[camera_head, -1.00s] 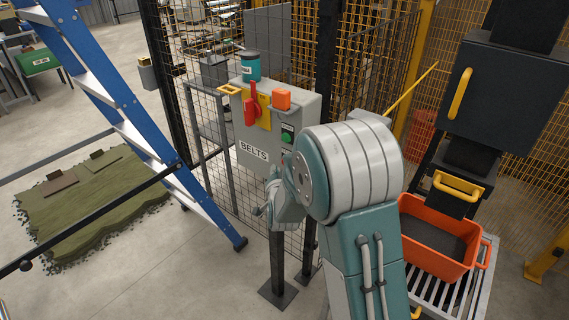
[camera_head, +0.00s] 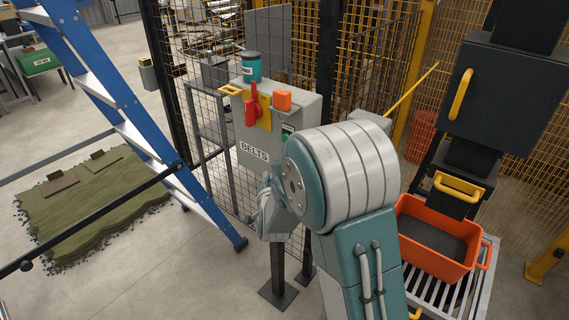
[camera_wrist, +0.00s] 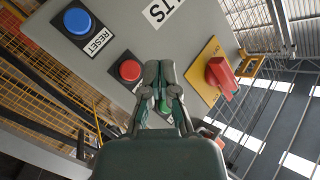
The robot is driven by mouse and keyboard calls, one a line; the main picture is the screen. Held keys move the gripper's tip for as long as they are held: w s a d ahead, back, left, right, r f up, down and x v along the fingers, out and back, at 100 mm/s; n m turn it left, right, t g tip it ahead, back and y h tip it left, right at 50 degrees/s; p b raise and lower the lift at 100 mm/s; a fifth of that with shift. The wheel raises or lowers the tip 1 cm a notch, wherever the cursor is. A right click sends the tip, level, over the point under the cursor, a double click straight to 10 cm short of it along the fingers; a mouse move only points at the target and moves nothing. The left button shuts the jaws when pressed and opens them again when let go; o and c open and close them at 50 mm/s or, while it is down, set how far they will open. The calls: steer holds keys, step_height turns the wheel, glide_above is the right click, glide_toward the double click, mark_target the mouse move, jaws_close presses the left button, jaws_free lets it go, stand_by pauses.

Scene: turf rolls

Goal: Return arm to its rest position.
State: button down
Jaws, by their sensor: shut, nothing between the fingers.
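My arm, grey and teal, stands in the middle of the head view, in front of the grey BELTS control box (camera_head: 262,140). My gripper (camera_wrist: 162,68) shows in the wrist view with its fingers together and nothing between them. In that view it points toward the face of the control box (camera_wrist: 130,30), overlapping the green button (camera_wrist: 165,104). The red button (camera_wrist: 130,70) and blue RESET button (camera_wrist: 78,20) are to its left, and the red rotary switch (camera_wrist: 221,76) on a yellow plate is to its right. The gap to the box is hard to judge.
A teal tin (camera_head: 251,67) and an orange block (camera_head: 282,100) are on the box. A mesh fence (camera_head: 185,30) stands behind it. A blue ladder (camera_head: 120,100) and green turf (camera_head: 90,200) are at left. An orange bin (camera_head: 470,262) sits on rollers at right.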

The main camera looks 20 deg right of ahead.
steer(key=s+r+n+g+y, duration=0.3)
steer(key=s+r+n+g, duration=0.2)
steer(key=s+r, duration=0.65)
steer(key=s+d+n+g, duration=0.1)
steer(key=s+n+g, duration=0.3)
steer(key=s, duration=1.9)
steer(key=shift+s+d+g, duration=0.2)
steer(key=shift+s+g, duration=0.05)
steer(key=shift+g, duration=0.55)
steer(key=shift+d+r, duration=0.1)
steer(key=shift+d, duration=0.05)
